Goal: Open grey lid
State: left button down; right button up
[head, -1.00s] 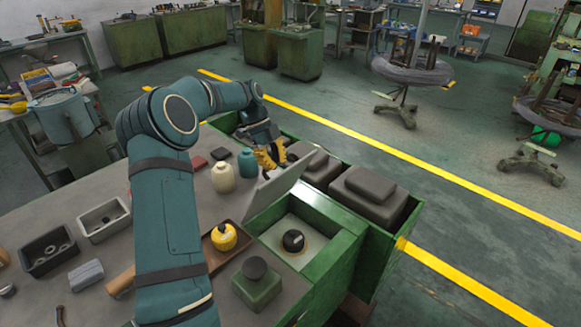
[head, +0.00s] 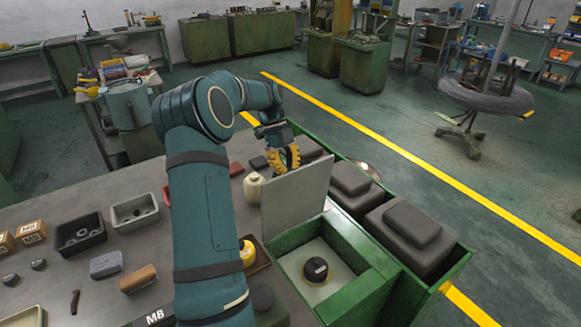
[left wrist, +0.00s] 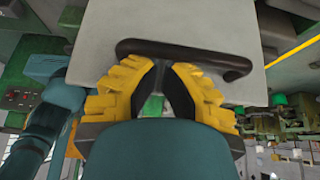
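The grey lid (head: 297,198) stands steeply raised along the far-left edge of a green bin (head: 375,295) in the head view. The bin is uncovered, and a black round part (head: 316,270) sits on its pale floor. My left gripper (head: 284,160) is at the lid's top edge, on its far side. In the left wrist view, the lid (left wrist: 190,20) fills the upper middle, with a dark bar handle (left wrist: 225,60). The yellow fingers (left wrist: 161,68) have their tips close together at the handle; a firm grip on it cannot be made out. My right gripper is out of view.
Lidded dark grey boxes (head: 405,235) stand in green bins to the right of the open bin. The bench at left holds a black tray (head: 78,232), a grey tray (head: 134,210) and small parts. Floor beyond the yellow line is open.

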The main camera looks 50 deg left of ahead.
pick_arm(q)
jog(key=v, duration=1.2)
jog(key=shift+s, duration=0.1)
jog(key=shift+f, duration=0.1)
